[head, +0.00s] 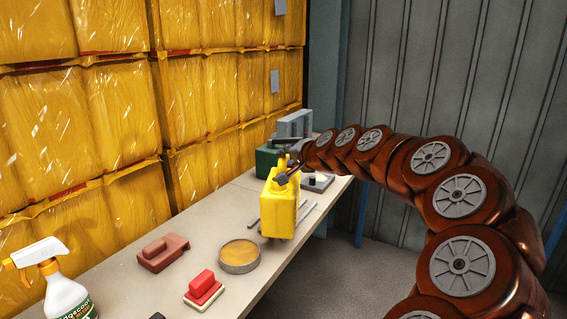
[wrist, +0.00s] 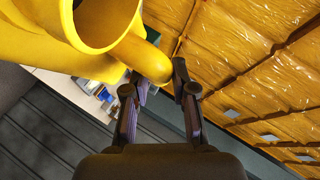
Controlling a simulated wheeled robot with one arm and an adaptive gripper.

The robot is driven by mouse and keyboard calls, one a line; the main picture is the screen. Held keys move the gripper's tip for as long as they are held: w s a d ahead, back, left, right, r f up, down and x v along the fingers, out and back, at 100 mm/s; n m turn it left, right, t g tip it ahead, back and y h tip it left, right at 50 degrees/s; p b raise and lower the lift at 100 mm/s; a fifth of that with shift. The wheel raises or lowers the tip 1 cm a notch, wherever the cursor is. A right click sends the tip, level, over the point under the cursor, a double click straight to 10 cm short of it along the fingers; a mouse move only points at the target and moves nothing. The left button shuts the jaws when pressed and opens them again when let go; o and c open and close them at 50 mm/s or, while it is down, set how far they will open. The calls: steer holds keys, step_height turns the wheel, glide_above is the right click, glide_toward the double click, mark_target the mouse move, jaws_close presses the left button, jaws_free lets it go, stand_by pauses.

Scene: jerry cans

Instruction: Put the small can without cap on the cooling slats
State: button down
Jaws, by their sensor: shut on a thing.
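A yellow can (head: 280,208) hangs or stands upright at the bench's right edge, by thin grey slats (head: 306,211). It also fills the upper left of the wrist view (wrist: 40,45), where its wide round mouth is open, with no cap. My gripper (head: 288,176) is shut on the can's handle at its top; in the wrist view the fingertips (wrist: 158,82) close around the yellow handle. The can hides most of the slats, with one bar end showing on its left. I cannot tell whether its base touches them.
A green can (head: 267,160), a grey block (head: 293,126) and a dark flat item (head: 317,183) stand behind. Nearer on the bench (head: 125,283) are a brown-red block (head: 163,254), a round tin (head: 239,257), a red-and-cream brush (head: 203,291) and a spray bottle (head: 62,290). Yellow wrapped stacks line the left.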

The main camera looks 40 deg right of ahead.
steer(key=w+d+f, duration=0.4)
steer(key=w+d, duration=0.1)
steer(key=w, duration=0.1)
steer(key=shift+w+d+f+p, duration=0.2)
steer(key=shift+w+p, duration=0.1)
steer(key=shift+w, duration=0.05)
steer(key=shift+f, duration=0.15)
stand_by(0.3)
steer(key=c, duration=0.9)
jaws_free()
steer(key=shift+c, duration=0.2)
steer(key=v, duration=1.2)
steer(key=shift+b, duration=0.4)
